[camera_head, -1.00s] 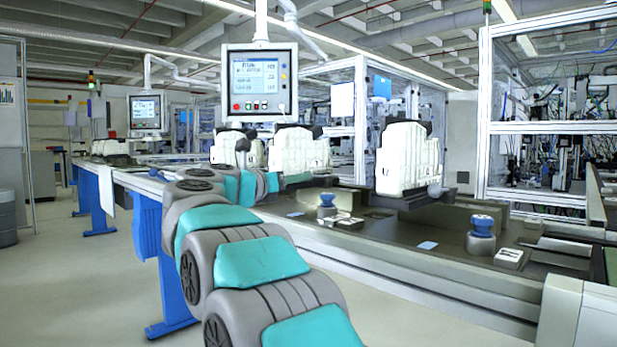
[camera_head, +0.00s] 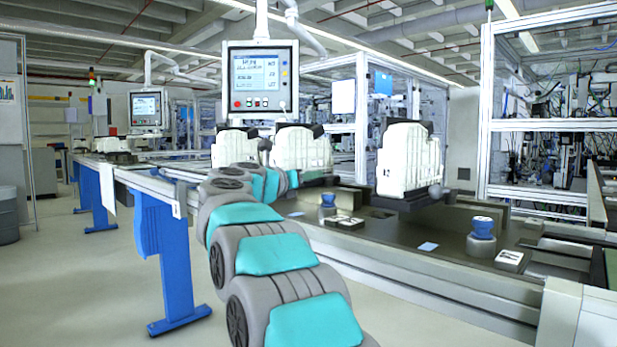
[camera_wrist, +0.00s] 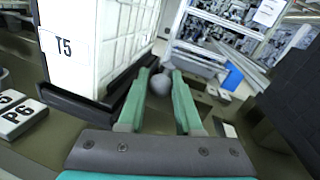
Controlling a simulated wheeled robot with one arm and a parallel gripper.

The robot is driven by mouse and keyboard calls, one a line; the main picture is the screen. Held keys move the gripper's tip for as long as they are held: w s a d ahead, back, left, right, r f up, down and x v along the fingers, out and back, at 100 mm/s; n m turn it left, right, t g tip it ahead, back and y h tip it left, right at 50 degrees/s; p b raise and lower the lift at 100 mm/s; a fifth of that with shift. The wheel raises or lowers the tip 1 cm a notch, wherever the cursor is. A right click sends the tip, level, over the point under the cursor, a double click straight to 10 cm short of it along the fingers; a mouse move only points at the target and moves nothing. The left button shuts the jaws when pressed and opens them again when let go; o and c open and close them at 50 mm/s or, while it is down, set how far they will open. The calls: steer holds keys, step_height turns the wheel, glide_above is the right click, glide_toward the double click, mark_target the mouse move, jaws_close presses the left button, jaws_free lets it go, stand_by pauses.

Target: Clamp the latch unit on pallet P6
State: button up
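A white blocky latch unit (camera_wrist: 95,45) marked T5 stands upright in a dark holder at the left of the wrist view. A P6 plate (camera_wrist: 20,115) lies beside it. A grey ball knob (camera_wrist: 160,83) shows between my green fingers, near their tips. My gripper (camera_wrist: 162,72) is open, with its fingers apart on either side of the knob; I cannot tell whether they touch it. In the head view my arm reaches toward the middle white unit (camera_head: 303,148), and my gripper is mostly hidden behind the arm.
Another white unit (camera_head: 408,160) with a ball knob (camera_head: 436,192) stands on the line at right, and one (camera_head: 234,148) at left. Blue-topped posts (camera_head: 482,228) rise from the line. A display (camera_head: 260,78) hangs above.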

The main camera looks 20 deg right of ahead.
jaws_close()
stand_by(1.0)
